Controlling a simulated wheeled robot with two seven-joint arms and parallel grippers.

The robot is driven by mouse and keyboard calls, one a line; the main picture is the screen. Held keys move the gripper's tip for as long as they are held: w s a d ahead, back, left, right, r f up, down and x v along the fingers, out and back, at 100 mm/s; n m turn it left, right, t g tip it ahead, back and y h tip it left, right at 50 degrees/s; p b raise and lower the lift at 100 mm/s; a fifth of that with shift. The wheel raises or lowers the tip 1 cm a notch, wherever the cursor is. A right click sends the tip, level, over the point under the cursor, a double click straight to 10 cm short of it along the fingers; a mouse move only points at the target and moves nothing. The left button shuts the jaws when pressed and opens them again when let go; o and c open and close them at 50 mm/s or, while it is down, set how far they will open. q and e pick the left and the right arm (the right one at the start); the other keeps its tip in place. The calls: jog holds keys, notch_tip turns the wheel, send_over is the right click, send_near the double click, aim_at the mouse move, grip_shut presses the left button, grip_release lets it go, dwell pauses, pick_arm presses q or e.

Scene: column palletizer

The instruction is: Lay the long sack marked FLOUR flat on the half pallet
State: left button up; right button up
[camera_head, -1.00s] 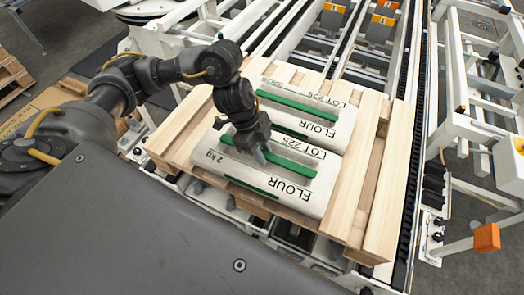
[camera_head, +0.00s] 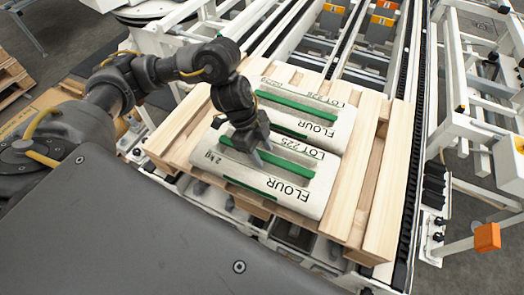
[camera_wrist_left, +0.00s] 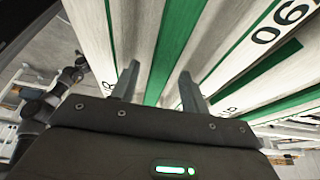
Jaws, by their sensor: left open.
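Two long white sacks with green stripes and FLOUR printing lie flat, side by side, on the wooden half pallet (camera_head: 372,215). The near sack (camera_head: 312,192) is also marked LOT 225 and 2 kg; the far sack (camera_head: 336,122) lies just behind it. My left gripper (camera_head: 259,157) points down over the middle of the near sack, close to its top. In the left wrist view its two fingers (camera_wrist_left: 157,78) stand apart, with white and green sack surface (camera_wrist_left: 175,45) beyond them. Whether the fingertips touch the sack cannot be told. My right gripper does not show.
White conveyor rails (camera_head: 425,60) run behind and beside the pallet. A white frame with an orange box (camera_head: 486,237) stands at the right. Bare pallet slats show at the right and left ends. Another wooden pallet (camera_head: 12,75) is at the far left.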

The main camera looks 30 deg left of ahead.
pick_arm(q)
jog(key=p+v, duration=0.1)
jog(key=v, duration=1)
jog(key=shift+r, duration=0.2)
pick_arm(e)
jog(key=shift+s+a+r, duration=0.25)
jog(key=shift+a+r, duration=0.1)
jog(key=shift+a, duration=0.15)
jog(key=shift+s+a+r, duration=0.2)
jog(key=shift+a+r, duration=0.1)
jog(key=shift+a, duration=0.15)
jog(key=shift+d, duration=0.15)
